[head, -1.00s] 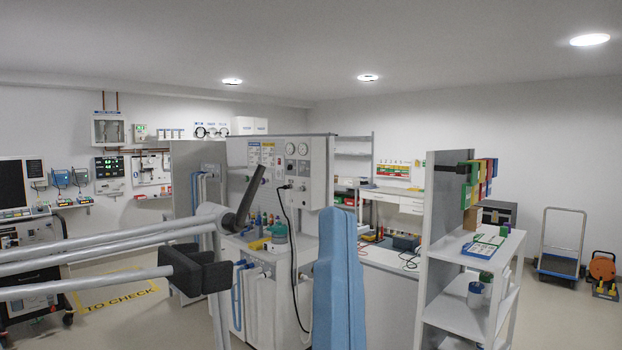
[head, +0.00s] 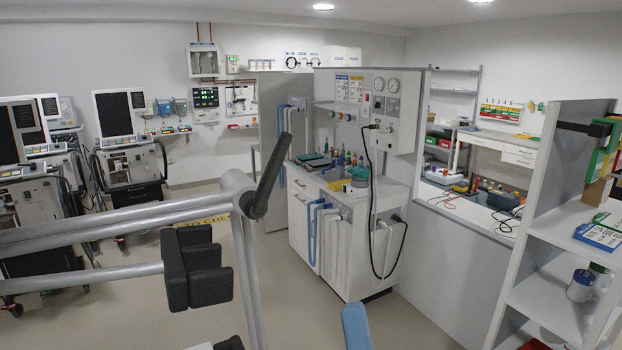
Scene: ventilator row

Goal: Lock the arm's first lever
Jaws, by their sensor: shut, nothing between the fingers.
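A support arm of grey tubes (head: 110,232) enters from the left, close to me. Its tubes meet at a rounded grey joint (head: 240,190), and a grey post runs down from there. A black lever (head: 272,175) sits at this joint, tilted, with its free end up and to the right. Black blocks (head: 195,268) sit at the end of a lower tube, left of the post. I cannot tell from this view whether the lever is locked. My gripper is not clearly visible; only a dark piece and a pale blue part show at the bottom edge.
A grey-white workstation (head: 335,225) with hoses and gauges stands behind the lever. Several ventilators on carts (head: 130,175) stand at the left. A shelf unit (head: 545,285) stands at the right. Open floor (head: 190,325) lies between the carts and workstation.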

